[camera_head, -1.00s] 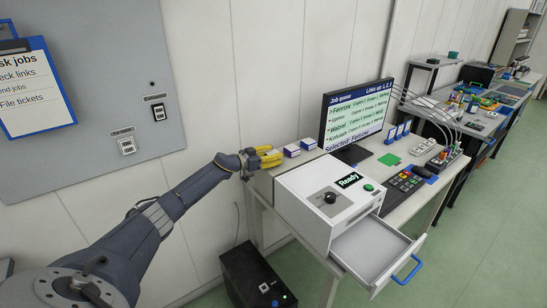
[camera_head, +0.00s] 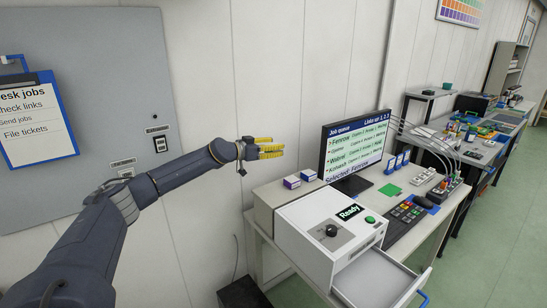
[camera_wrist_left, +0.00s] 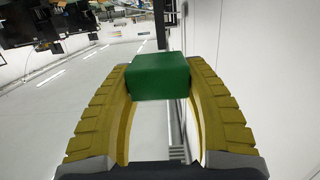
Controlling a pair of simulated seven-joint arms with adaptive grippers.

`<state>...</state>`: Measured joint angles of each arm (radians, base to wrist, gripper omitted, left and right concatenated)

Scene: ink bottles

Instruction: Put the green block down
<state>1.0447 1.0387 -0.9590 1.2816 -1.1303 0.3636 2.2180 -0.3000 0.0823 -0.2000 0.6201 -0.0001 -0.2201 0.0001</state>
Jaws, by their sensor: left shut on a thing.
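The green block (camera_wrist_left: 160,77) is pinched between the yellow fingers of my left gripper (camera_head: 277,149), as the left wrist view shows. In the head view the gripper is in the air against the white wall, above and left of the desk, and I cannot make out the block there. A flat green square (camera_head: 391,190) lies on the desk (camera_head: 429,222) in front of the monitor. My right gripper is not in view.
A white machine (camera_head: 315,235) with its drawer (camera_head: 376,284) open stands at the desk's near end. Two small boxes (camera_head: 291,182) (camera_head: 307,174) sit behind it.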

